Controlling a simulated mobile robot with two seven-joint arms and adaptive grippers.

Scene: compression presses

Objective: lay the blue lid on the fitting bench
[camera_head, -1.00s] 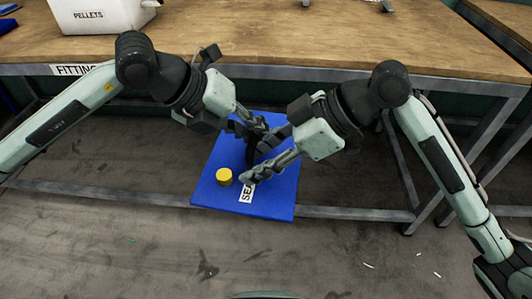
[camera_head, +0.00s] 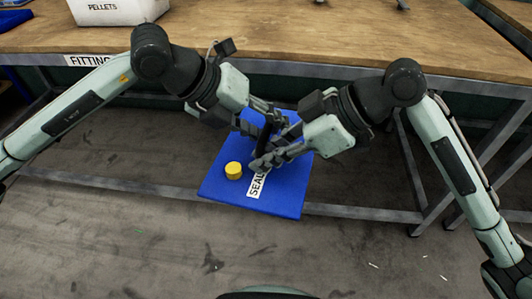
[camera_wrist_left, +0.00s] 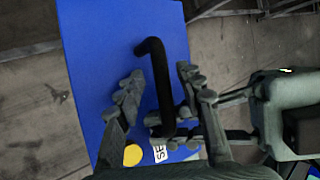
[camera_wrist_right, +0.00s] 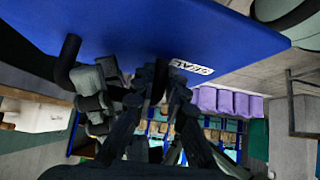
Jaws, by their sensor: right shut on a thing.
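My left gripper (camera_head: 262,112) is open near the handle's other end. In the left wrist view its fingers (camera_wrist_left: 160,82) stand either side of the bar with gaps. The fitting bench (camera_head: 300,40) has a wooden top and a partly hidden label.
A white pellets box (camera_head: 117,12) stands on the bench top at the left. The middle of the visible top is clear, with small metal parts (camera_head: 402,4) at the far edge. The bench's front rail (camera_head: 300,69) lies just beyond the grippers. Shelves with purple bins (camera_wrist_right: 225,102) show in the right wrist view.

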